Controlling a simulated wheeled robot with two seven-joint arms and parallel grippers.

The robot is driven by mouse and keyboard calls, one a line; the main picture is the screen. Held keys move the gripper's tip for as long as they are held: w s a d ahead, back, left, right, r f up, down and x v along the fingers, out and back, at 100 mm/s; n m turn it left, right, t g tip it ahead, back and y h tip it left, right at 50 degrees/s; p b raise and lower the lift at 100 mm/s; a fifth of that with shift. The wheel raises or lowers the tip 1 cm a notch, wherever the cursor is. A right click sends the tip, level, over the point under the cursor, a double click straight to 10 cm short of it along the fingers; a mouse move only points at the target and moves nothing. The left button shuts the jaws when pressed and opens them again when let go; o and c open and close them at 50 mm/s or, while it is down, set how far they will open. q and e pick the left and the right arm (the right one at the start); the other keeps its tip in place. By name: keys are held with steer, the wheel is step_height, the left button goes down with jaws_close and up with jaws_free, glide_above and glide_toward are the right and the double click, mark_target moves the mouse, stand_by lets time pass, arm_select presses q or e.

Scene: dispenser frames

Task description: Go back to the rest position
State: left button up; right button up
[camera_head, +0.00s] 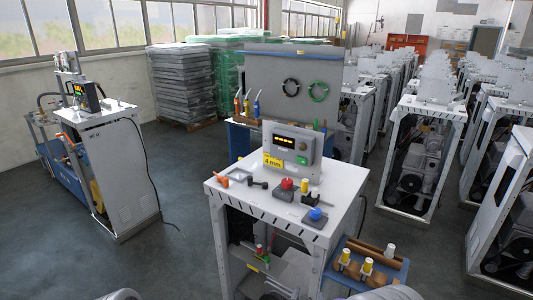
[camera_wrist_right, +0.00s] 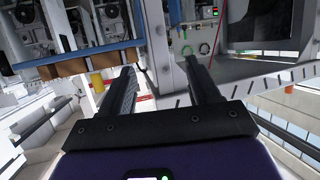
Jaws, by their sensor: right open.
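My right gripper (camera_wrist_right: 160,66) shows in the right wrist view with its two dark fingers spread apart and nothing between them. The wrist view is tilted, with part of a metal frame and a dark panel beyond the fingers. In the head view only pale rounded parts of my arms show at the bottom edge, and I cannot make out the right gripper's jaws there. My left gripper is not seen.
A white dispenser frame (camera_head: 228,187) stands close in front, with a display unit (camera_head: 291,150) and buttons on top. Another white cabinet (camera_head: 120,170) stands left. Grey floor is open between them.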

steer(key=s+f+n+g+y+b, duration=0.1)
steer(key=s+f+g+y, duration=0.2)
steer(key=f, duration=0.6)
steer(key=s+f+g+y+b, duration=0.15)
steer(key=s+f, duration=0.25)
steer(key=f, duration=0.5)
steer(key=s+a+f+g+y, duration=0.1)
steer(key=s+f+g, duration=0.3)
steer(key=s, duration=0.5)
steer(key=s+a+f+g+y+b, duration=0.1)
steer(key=s+f+g+y, duration=0.2)
steer(key=s+f, duration=0.3)
steer(key=s+g, duration=0.1)
steer(key=s, duration=0.1)
steer(key=shift+s+a+f, duration=0.15)
steer(key=shift+s+f, duration=0.1)
steer(key=shift+s, duration=0.1)
